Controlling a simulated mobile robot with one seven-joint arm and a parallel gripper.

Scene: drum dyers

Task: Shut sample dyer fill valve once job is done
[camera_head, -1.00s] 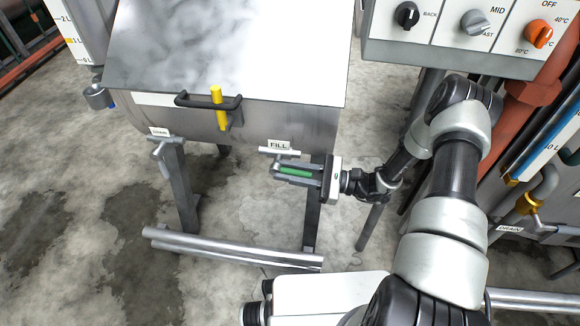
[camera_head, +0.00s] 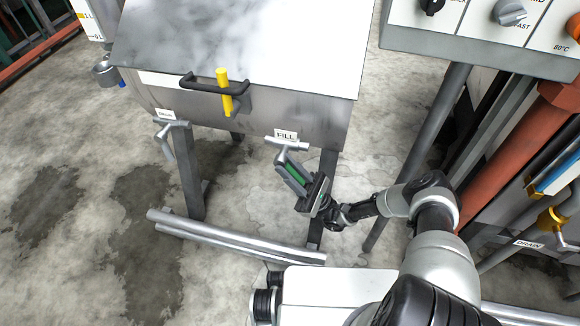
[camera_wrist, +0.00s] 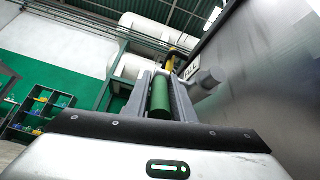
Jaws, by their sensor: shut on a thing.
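The sample dyer's fill valve (camera_head: 290,144) is a grey fitting under the FILL label (camera_head: 286,134), at the lower right of the dyer's steel body. My gripper (camera_head: 284,164) is shut on the valve's handle, with a green cylindrical part (camera_head: 296,174) between the fingers. The gripper slants down to the right from the valve. In the wrist view, the green part (camera_wrist: 160,97) lies between the fingers and the grey valve body (camera_wrist: 206,80) shows just right of them. The fingers partly hide where handle and valve join.
The dyer's drain valve (camera_head: 166,134) hangs at the left leg. A black handle (camera_head: 213,86) and a yellow lever (camera_head: 225,92) are on the dyer's front. A control panel (camera_head: 490,35) and red pipe (camera_head: 510,160) stand at right. Open floor lies left.

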